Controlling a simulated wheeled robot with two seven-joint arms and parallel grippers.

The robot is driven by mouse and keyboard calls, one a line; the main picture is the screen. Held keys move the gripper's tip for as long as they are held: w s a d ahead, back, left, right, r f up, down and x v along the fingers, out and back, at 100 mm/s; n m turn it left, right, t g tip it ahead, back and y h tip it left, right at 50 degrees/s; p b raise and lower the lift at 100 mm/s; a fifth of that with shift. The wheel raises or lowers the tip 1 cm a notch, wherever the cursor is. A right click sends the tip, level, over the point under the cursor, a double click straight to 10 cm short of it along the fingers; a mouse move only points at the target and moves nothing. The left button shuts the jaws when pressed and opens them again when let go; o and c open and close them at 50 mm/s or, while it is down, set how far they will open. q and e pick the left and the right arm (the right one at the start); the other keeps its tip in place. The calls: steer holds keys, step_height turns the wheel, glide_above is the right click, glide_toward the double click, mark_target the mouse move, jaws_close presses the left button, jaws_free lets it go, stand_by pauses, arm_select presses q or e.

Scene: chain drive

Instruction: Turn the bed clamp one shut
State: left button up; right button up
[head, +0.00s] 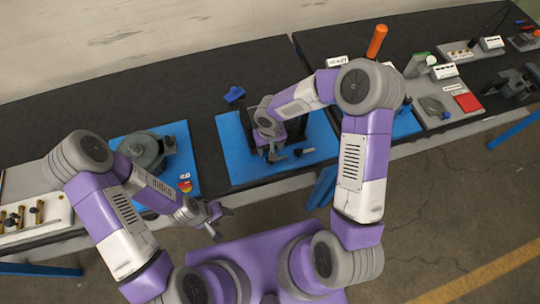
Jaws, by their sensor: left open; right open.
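A dark fixture (294,130) stands on the middle blue mat (232,150), mostly hidden behind my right arm and gripper. I cannot tell for certain which part is bed clamp one. A small dark handle-like part (304,151) shows at the fixture's front right. My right gripper (274,153) points down at the fixture's front and is open; whether it touches anything is not clear. My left gripper (218,220) is open and empty, in front of the bench edge, apart from the fixture.
A blue piece (234,94) lies behind the mat. A grey round device (147,150) sits on the left blue mat. An orange cylinder (376,41) stands upright at the back right. Black bench top between is clear.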

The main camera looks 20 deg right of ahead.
step_height(320, 180, down, 7)
steer(key=shift+r, duration=0.15)
steer(key=c, duration=1)
steer(key=shift+c, duration=0.2)
